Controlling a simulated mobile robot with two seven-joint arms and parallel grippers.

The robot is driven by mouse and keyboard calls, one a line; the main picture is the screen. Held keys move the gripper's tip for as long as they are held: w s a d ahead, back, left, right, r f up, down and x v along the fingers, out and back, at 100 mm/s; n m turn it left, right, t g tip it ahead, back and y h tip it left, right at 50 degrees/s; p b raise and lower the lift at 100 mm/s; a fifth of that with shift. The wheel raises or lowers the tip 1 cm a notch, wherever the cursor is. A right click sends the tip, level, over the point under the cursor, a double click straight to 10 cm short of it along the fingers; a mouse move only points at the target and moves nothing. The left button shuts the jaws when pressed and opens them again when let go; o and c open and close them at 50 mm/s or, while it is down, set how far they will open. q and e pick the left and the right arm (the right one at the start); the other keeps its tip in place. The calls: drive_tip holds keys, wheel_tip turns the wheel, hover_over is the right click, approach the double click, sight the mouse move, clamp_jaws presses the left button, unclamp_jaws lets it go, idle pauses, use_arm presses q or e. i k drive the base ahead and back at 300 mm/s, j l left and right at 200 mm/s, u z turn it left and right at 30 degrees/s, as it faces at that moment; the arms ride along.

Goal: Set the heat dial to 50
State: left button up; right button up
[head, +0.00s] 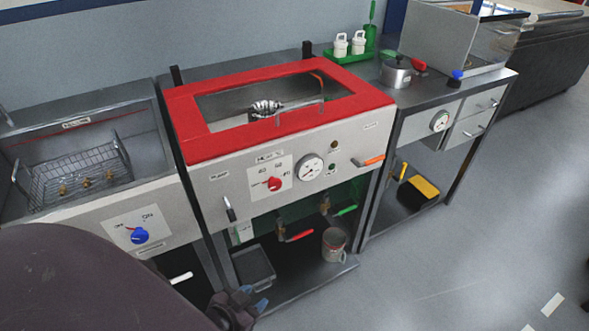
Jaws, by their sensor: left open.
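The heat dial is a red knob (274,184) on a white plate with small number marks, on the front panel of the red-rimmed unit in the middle. Its pointer seems to face left, but the marks are too small to read surely. My left gripper (254,297) is low in front of this unit, below and left of the dial and well apart from it. Its blue-tipped fingers are open and appear empty. My dark left arm covers the lower left. My right gripper is not in view.
A blue knob (140,236) is on the left unit. Red (299,236) and green (346,210) valve handles are below. Free floor lies at right.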

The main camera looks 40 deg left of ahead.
sight(275, 184)
drive_tip(key=u, duration=1.15)
drive_tip(key=i+j+u, duration=0.25)
drive_tip(key=i+j, duration=0.1)
